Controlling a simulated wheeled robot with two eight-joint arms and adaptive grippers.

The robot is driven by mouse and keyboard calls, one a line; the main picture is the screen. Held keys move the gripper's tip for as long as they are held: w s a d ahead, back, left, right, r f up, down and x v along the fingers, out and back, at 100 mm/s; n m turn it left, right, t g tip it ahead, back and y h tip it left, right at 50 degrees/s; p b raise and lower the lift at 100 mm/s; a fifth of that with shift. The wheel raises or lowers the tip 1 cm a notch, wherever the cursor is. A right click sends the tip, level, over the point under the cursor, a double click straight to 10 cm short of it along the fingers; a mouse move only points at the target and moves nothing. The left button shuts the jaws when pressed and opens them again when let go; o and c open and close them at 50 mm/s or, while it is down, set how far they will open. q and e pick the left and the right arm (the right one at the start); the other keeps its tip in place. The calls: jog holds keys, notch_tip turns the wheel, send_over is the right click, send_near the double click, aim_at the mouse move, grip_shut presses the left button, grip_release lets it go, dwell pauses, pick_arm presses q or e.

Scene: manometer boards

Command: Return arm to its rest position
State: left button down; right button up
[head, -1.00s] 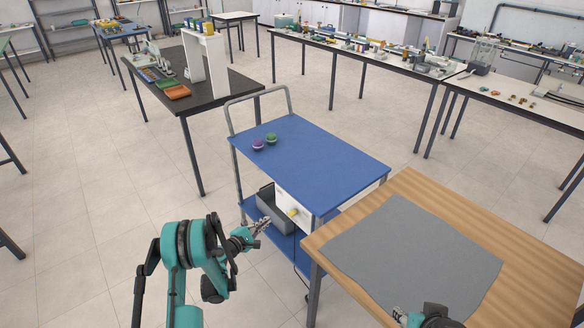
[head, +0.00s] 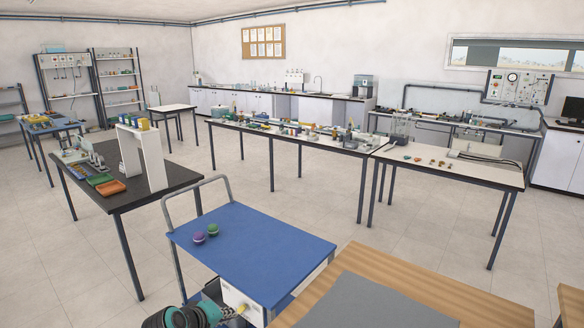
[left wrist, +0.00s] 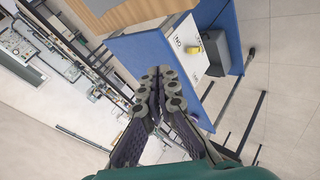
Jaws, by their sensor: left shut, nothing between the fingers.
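My left gripper (head: 230,313) is at the bottom edge of the head view, with most of my left arm cut off below. In the left wrist view its dark jointed fingers (left wrist: 160,80) are shut together with nothing between them. My right gripper is out of view.
A wooden table with a grey mat (head: 365,305) is to the right. A black table (head: 122,196) with trays stands left. Open floor lies between the tables.

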pick_arm(q)
jog(key=s+m+g+y, duration=0.2)
jog(key=s+m, duration=0.5)
jog(key=s, duration=1.6)
jog(key=shift+a+m+y, duration=0.4)
jog(key=shift+a+y, duration=0.05)
jog(key=shift+y, duration=0.45)
